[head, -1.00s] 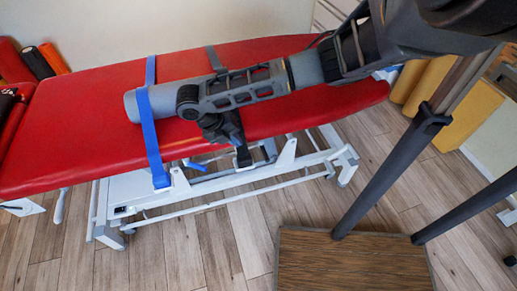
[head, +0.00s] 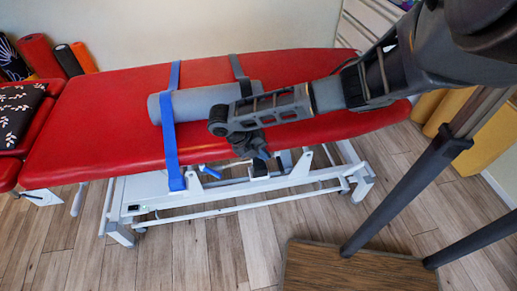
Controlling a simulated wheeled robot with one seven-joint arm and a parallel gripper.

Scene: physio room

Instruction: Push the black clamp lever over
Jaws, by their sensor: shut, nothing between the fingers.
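My arm reaches in from the upper right over the red treatment couch (head: 110,125). Its dark end with my gripper (head: 264,156) points down at the couch's near edge. The gripper is small here and looks shut and empty. A small black part (head: 259,168) shows just below it, by the white frame under the couch; it may be the clamp lever, but its shape and tilt are unclear. I cannot tell whether the gripper touches it. A grey roller (head: 190,104) lies on the couch, partly hidden by my arm. A blue strap (head: 170,130) crosses it.
A grey strap (head: 237,66) crosses the couch behind my arm. A blue-ended handle (head: 210,171) sits under the near edge. The white couch frame (head: 150,215) stands on a wooden floor (head: 240,240). A patterned black cushion (head: 16,110) is at the left.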

